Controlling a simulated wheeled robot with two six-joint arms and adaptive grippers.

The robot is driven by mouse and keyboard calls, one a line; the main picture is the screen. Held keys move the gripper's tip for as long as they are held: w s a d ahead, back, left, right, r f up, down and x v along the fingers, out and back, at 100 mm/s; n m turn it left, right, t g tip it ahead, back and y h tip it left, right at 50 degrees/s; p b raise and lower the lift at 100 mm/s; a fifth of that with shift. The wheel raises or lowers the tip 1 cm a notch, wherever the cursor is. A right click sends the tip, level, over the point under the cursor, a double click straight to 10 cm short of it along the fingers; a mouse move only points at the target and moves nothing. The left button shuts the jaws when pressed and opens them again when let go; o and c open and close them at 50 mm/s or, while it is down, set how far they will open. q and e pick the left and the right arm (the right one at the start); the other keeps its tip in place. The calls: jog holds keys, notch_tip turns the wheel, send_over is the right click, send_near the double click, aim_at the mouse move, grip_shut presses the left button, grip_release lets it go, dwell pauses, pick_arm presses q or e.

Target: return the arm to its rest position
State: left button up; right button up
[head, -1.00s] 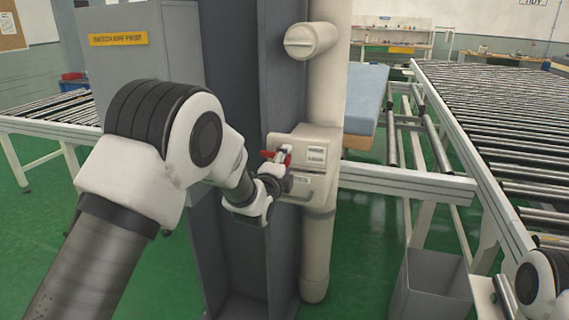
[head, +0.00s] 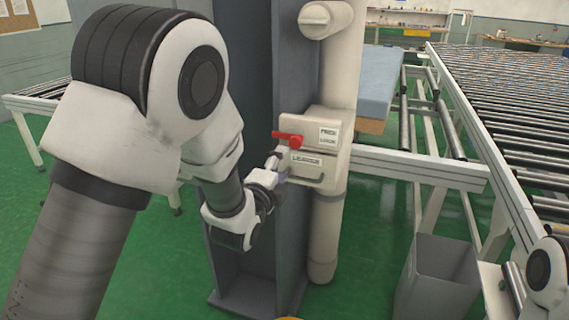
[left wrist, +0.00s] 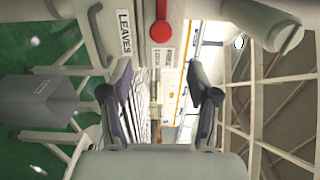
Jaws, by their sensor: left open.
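My left arm comes in from the left in the head view. Its gripper (head: 274,168) is small and partly hidden by the wrist there, just below and left of a red lever (head: 288,139). The lever lies about level on the front of a cream box (head: 318,122) fixed to a pipe. In the left wrist view the two fingers of my left gripper (left wrist: 162,88) are spread apart with nothing between them. The red lever (left wrist: 162,24) shows beyond the fingertips, apart from them. My right gripper is out of view.
A grey column (head: 285,60) and cream pipe (head: 325,235) stand close to my left arm. A roller conveyor (head: 505,110) runs along the right, with a blue mattress (head: 379,82) behind the pipe. A grey bin (head: 440,270) stands on the green floor.

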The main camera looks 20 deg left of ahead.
pick_arm(q)
jog(key=s+a+f+n+g, duration=0.15)
jog(key=s+f+g, duration=0.35)
jog(key=f, duration=0.9)
jog(key=s+a+f+n+g, duration=0.15)
jog(key=s+f, duration=0.45)
jog(key=f, duration=0.9)
jog(key=s+f+n+g, duration=0.3)
jog(key=s+f+n, duration=0.1)
jog(key=s, duration=0.5)
jog(key=s+a+f+n+g, duration=0.1)
jog(key=s+f+n+g, duration=0.3)
jog(key=s, duration=0.5)
jog(key=s+f+n+g+p, duration=0.1)
jog(key=s+f+n+g, duration=0.3)
jog(key=s+n, duration=0.4)
jog(key=shift+s+a+y, duration=0.2)
jog(key=shift+s+y, duration=0.1)
jog(key=shift+s, duration=0.7)
jog(key=shift+f+g, duration=0.1)
jog(key=shift+g, duration=0.15)
